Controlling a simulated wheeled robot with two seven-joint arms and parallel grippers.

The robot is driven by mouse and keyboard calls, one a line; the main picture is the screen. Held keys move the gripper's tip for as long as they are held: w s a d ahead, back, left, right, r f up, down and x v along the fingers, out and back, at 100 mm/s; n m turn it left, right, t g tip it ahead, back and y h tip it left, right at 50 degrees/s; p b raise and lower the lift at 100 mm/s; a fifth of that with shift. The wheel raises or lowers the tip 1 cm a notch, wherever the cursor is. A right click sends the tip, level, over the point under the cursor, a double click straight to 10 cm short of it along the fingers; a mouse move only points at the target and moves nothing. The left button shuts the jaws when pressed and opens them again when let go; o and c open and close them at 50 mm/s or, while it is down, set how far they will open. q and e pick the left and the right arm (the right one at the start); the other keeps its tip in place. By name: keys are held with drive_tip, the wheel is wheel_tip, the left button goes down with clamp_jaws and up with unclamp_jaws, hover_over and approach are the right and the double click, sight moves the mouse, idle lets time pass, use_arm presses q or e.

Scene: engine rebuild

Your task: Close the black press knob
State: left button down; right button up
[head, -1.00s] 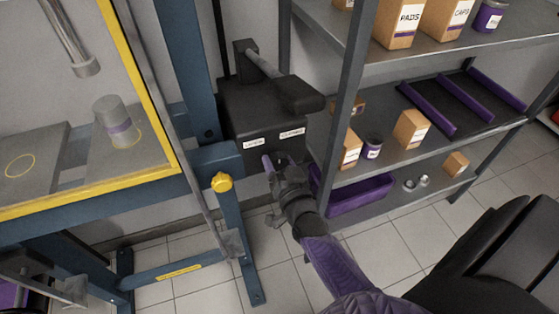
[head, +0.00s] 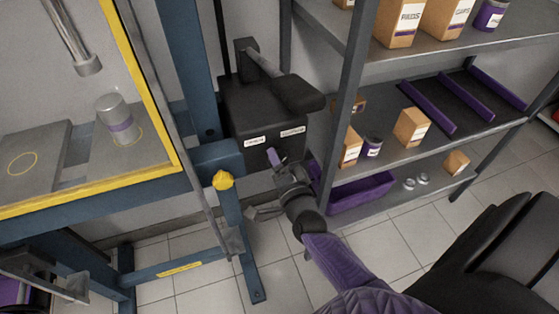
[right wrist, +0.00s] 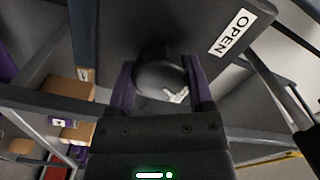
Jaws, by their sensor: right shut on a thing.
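The "OPEN" label (right wrist: 232,33) is on the box face, to the upper right of the knob in the right wrist view. My right gripper (right wrist: 162,82) is shut on the knob, one purple finger on each side. In the head view my right gripper (head: 276,157) is at the box's lower front and hides the knob. I cannot make out my left gripper.
A metal shelf unit (head: 345,100) with cartons and a purple bin (head: 358,193) stands close to the right of my right gripper. The blue press frame (head: 217,160) with a yellow knob (head: 222,181) is close on its left. Tiled floor (head: 330,270) lies below.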

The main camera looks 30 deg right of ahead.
idle(0.5)
drive_tip(key=o, duration=1.3)
drive_tip(key=shift+c, duration=0.2)
drive_tip(key=p+v, duration=0.1)
drive_tip(key=v, duration=0.9)
drive_tip(key=shift+p, duration=0.35)
